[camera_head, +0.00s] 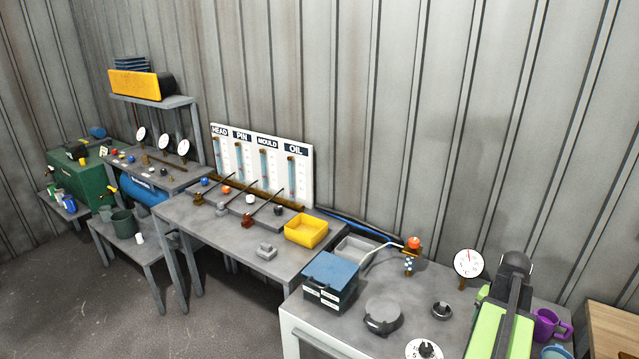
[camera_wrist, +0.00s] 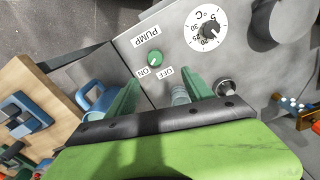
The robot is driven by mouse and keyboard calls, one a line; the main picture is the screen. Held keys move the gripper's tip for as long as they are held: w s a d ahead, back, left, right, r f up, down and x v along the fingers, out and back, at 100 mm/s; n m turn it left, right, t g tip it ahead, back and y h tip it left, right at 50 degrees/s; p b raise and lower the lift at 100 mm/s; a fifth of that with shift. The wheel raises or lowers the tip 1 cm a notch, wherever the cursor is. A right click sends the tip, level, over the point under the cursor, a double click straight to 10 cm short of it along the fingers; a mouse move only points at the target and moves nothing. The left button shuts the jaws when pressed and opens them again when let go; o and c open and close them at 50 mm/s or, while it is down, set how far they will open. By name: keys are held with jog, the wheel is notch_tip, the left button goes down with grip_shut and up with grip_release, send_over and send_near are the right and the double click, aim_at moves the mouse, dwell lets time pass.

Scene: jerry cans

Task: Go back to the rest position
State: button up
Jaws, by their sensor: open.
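My arm reaches over the right end of the near grey bench (camera_head: 375,250). Its green and black links show at the lower right of the head view. In the wrist view my gripper (camera_wrist: 160,94) shows as two green fingers set apart, above the grey panel. No object is clearly held between them. A pale, glassy round thing lies by the right finger; I cannot tell what it is. The panel beneath carries a green PUMP knob (camera_wrist: 154,58) between ON and OFF labels. A white temperature dial (camera_wrist: 208,29) is above right of it.
A purple mug (camera_head: 545,325) stands right of my arm. A blue mug (camera_wrist: 96,98) stands left of the fingers. A yellow bin (camera_head: 306,231) stands farther left. Floor is clear at lower left.

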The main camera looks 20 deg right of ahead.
jog(key=w+a+f+n+b, duration=0.2)
jog(key=w+a+n, duration=0.4)
jog(key=w+a, duration=1.35)
jog(key=w+a+f+n+b, duration=0.1)
jog(key=a+n, duration=0.6)
jog(key=a, duration=2.3)
jog(key=shift+a+f+n+b, duration=0.15)
jog(key=shift+f+n+b, duration=0.25)
jog(key=shift+f+b, duration=0.15)
